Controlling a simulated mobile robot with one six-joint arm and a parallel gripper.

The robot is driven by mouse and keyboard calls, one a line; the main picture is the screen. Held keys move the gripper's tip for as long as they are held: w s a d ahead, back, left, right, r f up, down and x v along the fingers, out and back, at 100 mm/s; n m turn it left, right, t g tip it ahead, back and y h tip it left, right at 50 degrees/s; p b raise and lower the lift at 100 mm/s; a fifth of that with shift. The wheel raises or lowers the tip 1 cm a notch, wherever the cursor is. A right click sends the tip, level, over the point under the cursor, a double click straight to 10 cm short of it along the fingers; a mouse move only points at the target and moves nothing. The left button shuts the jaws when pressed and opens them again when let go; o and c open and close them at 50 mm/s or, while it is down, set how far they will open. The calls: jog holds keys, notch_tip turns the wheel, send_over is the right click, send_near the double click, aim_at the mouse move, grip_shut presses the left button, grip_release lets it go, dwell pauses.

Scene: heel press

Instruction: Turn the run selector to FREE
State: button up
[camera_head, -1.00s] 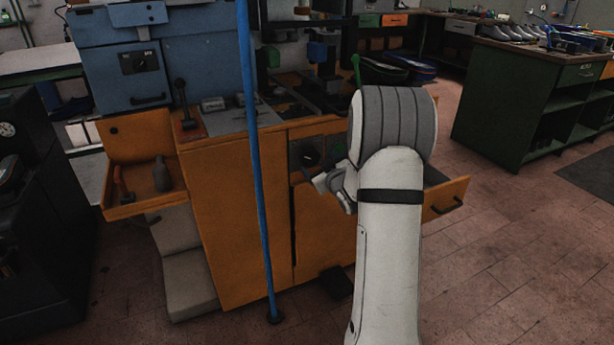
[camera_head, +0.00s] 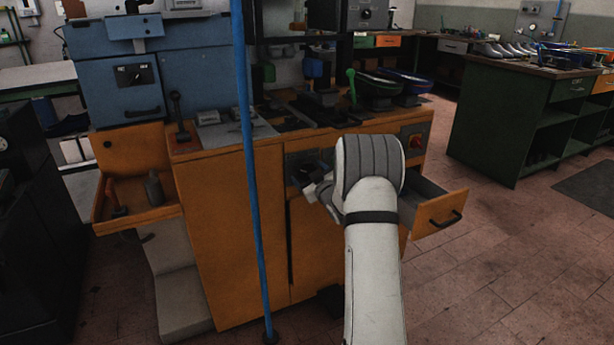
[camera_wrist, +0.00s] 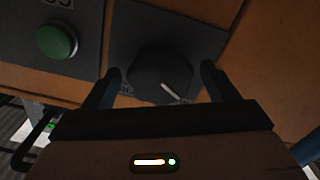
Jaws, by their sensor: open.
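The run selector (camera_wrist: 160,76) is a dark round knob with a pale pointer line on a dark plate, in the upper middle of the wrist view. The pointer slants toward the lower right. Small lettering on the plate is too dark to read. My gripper (camera_wrist: 158,84) is open, with one finger to the left of the knob and one to the right. I cannot tell whether either finger touches it. In the head view my gripper (camera_head: 318,190) is at the orange cabinet's front panel, where my arm partly hides the selector.
A green push button (camera_wrist: 57,41) sits left of the selector. A red switch (camera_head: 416,141) is on the cabinet front to the right. An open drawer (camera_head: 440,212) juts out at the right. A blue pole (camera_head: 252,180) stands in front of the cabinet, left of my arm.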

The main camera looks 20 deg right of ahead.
jog(key=shift+c, duration=0.2)
jog(key=c, duration=0.9)
jog(key=shift+a+f, duration=0.1)
jog(key=shift+a, duration=0.15)
jog(key=shift+d, duration=0.15)
